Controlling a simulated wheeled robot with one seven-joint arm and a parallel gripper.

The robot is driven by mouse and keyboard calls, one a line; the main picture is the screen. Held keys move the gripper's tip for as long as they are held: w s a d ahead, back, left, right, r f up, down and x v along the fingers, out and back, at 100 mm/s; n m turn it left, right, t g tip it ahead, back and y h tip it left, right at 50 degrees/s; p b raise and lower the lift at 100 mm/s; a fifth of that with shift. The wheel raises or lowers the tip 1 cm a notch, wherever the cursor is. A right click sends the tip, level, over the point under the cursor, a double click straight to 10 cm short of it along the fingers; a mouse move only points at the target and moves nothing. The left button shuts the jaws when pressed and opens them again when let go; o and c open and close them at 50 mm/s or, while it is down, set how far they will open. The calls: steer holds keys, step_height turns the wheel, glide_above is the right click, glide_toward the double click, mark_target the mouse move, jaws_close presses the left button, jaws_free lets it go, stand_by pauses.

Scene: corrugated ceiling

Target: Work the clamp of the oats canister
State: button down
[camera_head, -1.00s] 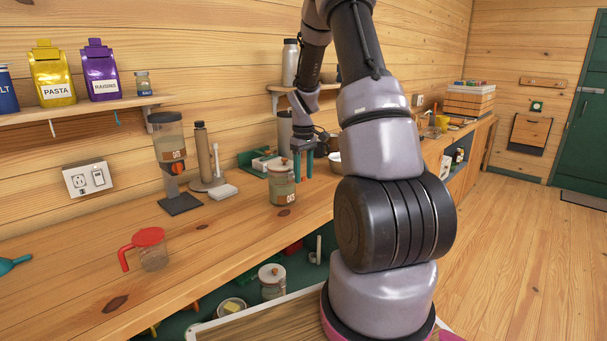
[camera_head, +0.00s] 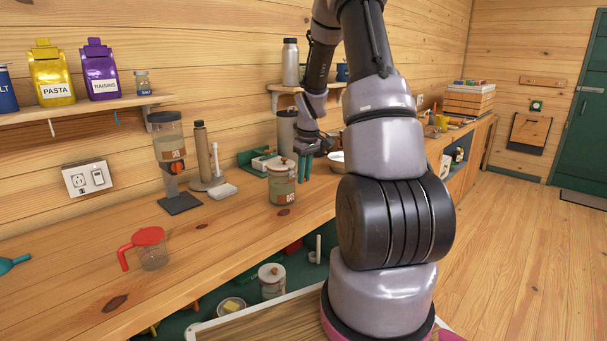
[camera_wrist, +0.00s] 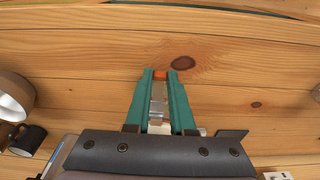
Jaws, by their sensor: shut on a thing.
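The oats canister (camera_head: 282,186) stands upright on the wooden counter. It is a clear jar with a pale lid, a brown knob and an orange-brown label. My gripper (camera_head: 305,172), with teal fingers, is just right of it in the head view. In the wrist view my gripper (camera_wrist: 160,76) is shut on a small orange piece (camera_wrist: 160,74) between the fingertips, with a metallic strip behind it. I cannot tell whether this piece belongs to the canister's clamp. The clamp is too small to make out in the head view.
A dispenser (camera_head: 169,150) and a brown bottle (camera_head: 203,150) stand left of the canister. A red-lidded jug (camera_head: 151,248) is at the front left. The counter before the canister is clear.

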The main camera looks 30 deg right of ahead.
steer(key=f+t+y, duration=0.1)
steer(key=t, duration=0.1)
steer(key=f+t, duration=0.2)
steer(key=t, duration=0.1)
steer(key=f+t+y, duration=0.1)
steer(key=t, duration=0.2)
steer(key=shift+s+f+y, duration=0.2)
steer(key=shift+f+y, duration=0.05)
steer(key=shift+y, duration=0.05)
steer(key=f+t, duration=0.1)
steer(key=w+t+y, duration=0.1)
steer(key=t, duration=0.1)
steer(key=shift+a+f+t, duration=0.15)
steer(key=shift+f+t, duration=0.15)
steer(key=shift+f, duration=0.1)
steer(key=shift+w+a+f+t+y, duration=0.1)
steer(key=shift+w+f+t+y, duration=0.2)
steer(key=shift+t, duration=0.45)
steer(key=shift+w+a+f+t+y, duration=0.15)
steer(key=shift+w+f+t, duration=0.1)
steer(key=shift+t, duration=0.45)
steer(key=shift+w+f+t+y, duration=0.2)
steer(key=shift+w+t+y, duration=0.1)
steer(key=shift+t, duration=0.45)
steer(key=c, duration=0.8)
jaws_free()
steer(key=shift+w, duration=0.1)
steer(key=shift+o, duration=0.2)
